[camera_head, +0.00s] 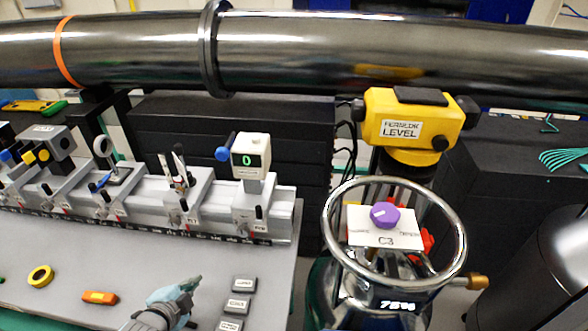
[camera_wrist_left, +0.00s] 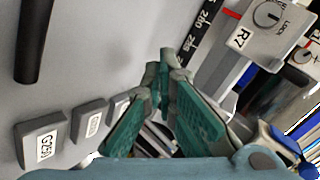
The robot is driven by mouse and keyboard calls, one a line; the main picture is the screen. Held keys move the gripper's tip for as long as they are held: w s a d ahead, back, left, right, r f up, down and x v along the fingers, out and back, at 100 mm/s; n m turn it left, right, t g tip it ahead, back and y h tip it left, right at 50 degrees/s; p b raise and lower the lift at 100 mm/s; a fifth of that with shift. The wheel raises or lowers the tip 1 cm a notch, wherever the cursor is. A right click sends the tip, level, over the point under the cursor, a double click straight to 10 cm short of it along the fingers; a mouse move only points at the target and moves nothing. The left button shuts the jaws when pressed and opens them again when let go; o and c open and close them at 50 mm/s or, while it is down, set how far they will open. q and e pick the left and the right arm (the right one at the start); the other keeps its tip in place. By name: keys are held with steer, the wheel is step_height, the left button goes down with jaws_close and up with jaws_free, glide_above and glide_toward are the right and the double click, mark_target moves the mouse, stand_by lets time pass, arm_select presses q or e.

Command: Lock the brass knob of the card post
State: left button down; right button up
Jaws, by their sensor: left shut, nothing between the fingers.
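My left gripper (camera_head: 195,285) is shut and empty above the grey bench, in front of the rail's right half. Its green fingers meet at the tips in the left wrist view (camera_wrist_left: 168,65). A pale carrier labelled R7 (camera_wrist_left: 240,38) is at upper right there, apart from the fingers. It bears a round knob (camera_wrist_left: 268,14) with a pointer line beside the word LOCK. A second knob (camera_wrist_left: 302,56) shows farther right, partly cut off. In the head view several posts stand on carriers along the rail (camera_head: 215,232). I cannot tell which is the card post, nor pick out a brass knob.
Small labelled blocks (camera_head: 237,305) lie right of the gripper, with a yellow ring (camera_head: 40,275) and an orange block (camera_head: 100,297) at left. A display unit (camera_head: 250,155) stands at the rail's right end. A metal vessel (camera_head: 372,300) with a hoop handle stands beyond the bench.

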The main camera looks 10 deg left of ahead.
mark_target(183, 187)
arm_select(q)
steer(key=w+a+r+m+t, duration=0.3)
steer(key=w+a+r+m, duration=0.2)
steer(key=w, duration=0.3)
steer(key=w+a+r+m+t, duration=0.4)
steer(key=w+a+r+m, duration=0.2)
steer(key=w, duration=0.3)
steer(key=shift+a+r, duration=0.3)
steer(key=shift+r, duration=0.3)
steer(key=shift+w+r+p, duration=0.15)
steer(key=shift+r+p, duration=0.15)
steer(key=shift+p, duration=0.05)
